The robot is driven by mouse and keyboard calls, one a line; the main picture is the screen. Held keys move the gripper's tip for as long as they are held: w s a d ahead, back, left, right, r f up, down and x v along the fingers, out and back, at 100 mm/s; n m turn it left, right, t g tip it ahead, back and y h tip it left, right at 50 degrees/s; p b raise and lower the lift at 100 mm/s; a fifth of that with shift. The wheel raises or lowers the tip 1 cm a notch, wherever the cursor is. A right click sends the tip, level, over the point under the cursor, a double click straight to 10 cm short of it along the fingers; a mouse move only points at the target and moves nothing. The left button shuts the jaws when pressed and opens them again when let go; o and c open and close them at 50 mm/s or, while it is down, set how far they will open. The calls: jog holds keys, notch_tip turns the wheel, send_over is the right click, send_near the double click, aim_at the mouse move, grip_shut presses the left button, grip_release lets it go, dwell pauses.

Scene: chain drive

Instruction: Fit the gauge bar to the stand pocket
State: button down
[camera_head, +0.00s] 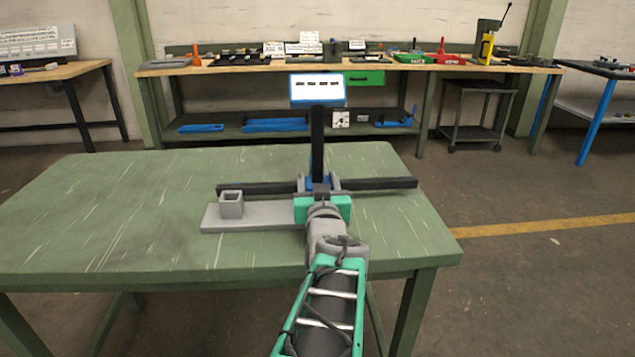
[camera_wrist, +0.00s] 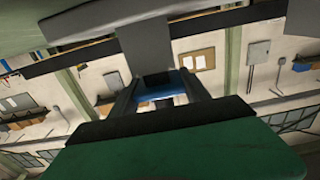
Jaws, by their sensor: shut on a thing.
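My gripper (camera_head: 319,186) is over the middle of the green table, shut on a blue part between its fingers; it also shows in the wrist view (camera_wrist: 160,92). I take this as the grip of the gauge bar (camera_head: 378,184), a long dark bar running left to right just beyond the fingers. A dark upright piece (camera_head: 317,140) rises at the same spot. A grey stand (camera_head: 265,214) lies on the table, with a square open pocket (camera_head: 231,198) at its left end. The bar's left part passes behind the pocket, apparently outside it. My gripper hides the stand's right end.
The green table (camera_head: 110,230) is otherwise clear, with free room to the left. A workbench (camera_head: 230,68) with tools and bins stands along the far wall. A small cart (camera_head: 478,88) and a blue-legged table (camera_head: 600,70) stand at right, beyond open floor.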

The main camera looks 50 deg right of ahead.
aim_at(318, 168)
jog(key=shift+r, duration=0.35)
jog(key=shift+r+p, duration=0.6)
jog(key=shift+r, duration=1.2)
jog(key=shift+b, duration=1.25)
dwell(0.4)
jog(key=shift+f+b, duration=1.95)
